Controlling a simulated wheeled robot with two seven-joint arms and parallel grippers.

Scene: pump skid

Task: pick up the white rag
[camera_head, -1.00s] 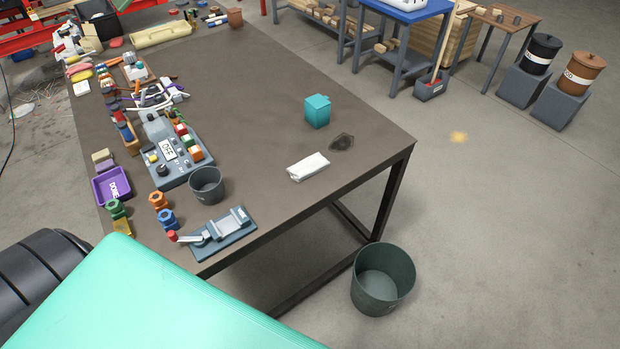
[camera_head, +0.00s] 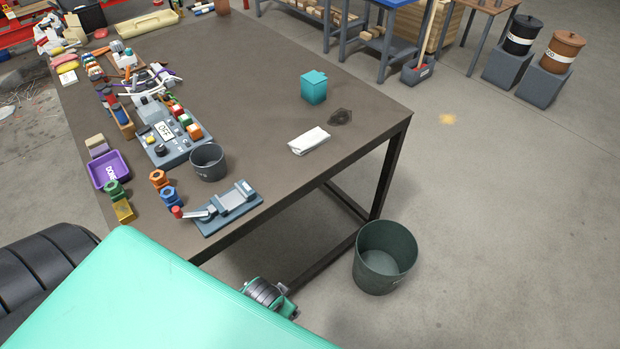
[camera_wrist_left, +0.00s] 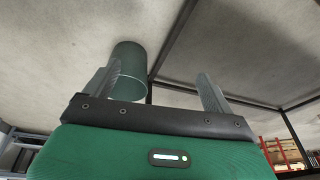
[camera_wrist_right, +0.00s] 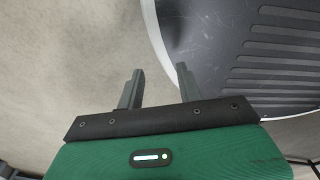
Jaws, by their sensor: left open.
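The white rag (camera_head: 309,141) lies folded on the brown table near its right front edge in the head view. It is left of a dark stain and in front of a teal box. My left gripper (camera_wrist_left: 159,70) is open and empty in the left wrist view, which shows the floor, a bin and the table's legs, not the rag. My right gripper (camera_wrist_right: 160,69) has its fingers apart with nothing between them, over the floor beside a dark ribbed surface. Neither gripper's fingers show in the head view; part of one of my arms shows below the table's front edge.
The teal box (camera_head: 314,87) stands behind the rag. A grey cup (camera_head: 208,163) and a clamp fixture (camera_head: 227,207) are to its left. The green bin (camera_head: 385,258) stands on the floor by the table leg. The tabletop (camera_head: 240,90) around the rag is mostly clear.

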